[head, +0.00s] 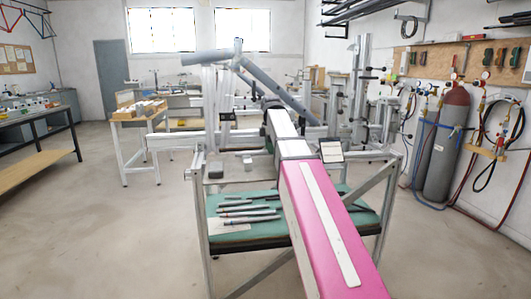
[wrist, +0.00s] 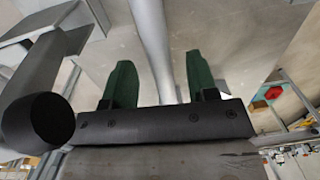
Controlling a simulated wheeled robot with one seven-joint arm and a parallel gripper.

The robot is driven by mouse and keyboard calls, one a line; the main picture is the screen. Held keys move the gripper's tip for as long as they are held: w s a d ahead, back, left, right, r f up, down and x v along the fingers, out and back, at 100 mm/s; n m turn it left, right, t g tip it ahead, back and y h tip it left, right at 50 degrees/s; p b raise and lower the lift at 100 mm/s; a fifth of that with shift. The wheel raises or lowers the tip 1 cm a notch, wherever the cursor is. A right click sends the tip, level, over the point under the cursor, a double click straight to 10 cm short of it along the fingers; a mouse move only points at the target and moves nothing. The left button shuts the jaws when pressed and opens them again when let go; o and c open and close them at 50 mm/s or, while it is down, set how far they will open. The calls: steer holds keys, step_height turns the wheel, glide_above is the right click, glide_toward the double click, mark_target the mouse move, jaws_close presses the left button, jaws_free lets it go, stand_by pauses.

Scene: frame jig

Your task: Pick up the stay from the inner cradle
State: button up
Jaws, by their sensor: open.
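In the wrist view my gripper (wrist: 158,68) is open, with two green fingers spread apart. A slim grey tube (wrist: 150,40), which looks like the stay, runs between the fingers. A gap shows on each side of it, and I see no finger touching it. Its lower end is hidden behind the gripper's dark body. In the head view my pink and white arm reaches into the frame jig and hides my fingertips, the stay and the inner cradle. The jig holds a thick grey tube (head: 205,57) at upper left and a sloping grey tube (head: 278,88).
A thick dark-ended tube (wrist: 45,122) is close to my gripper's left side. A small panel (head: 331,151) stands right of my arm. Gas cylinders (head: 447,145) stand at right; the left floor is clear.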

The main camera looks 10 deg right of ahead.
steer(key=shift+s+f, duration=0.1)
steer(key=shift+f, duration=0.35)
jaws_close()
steer(key=shift+r, duration=0.1)
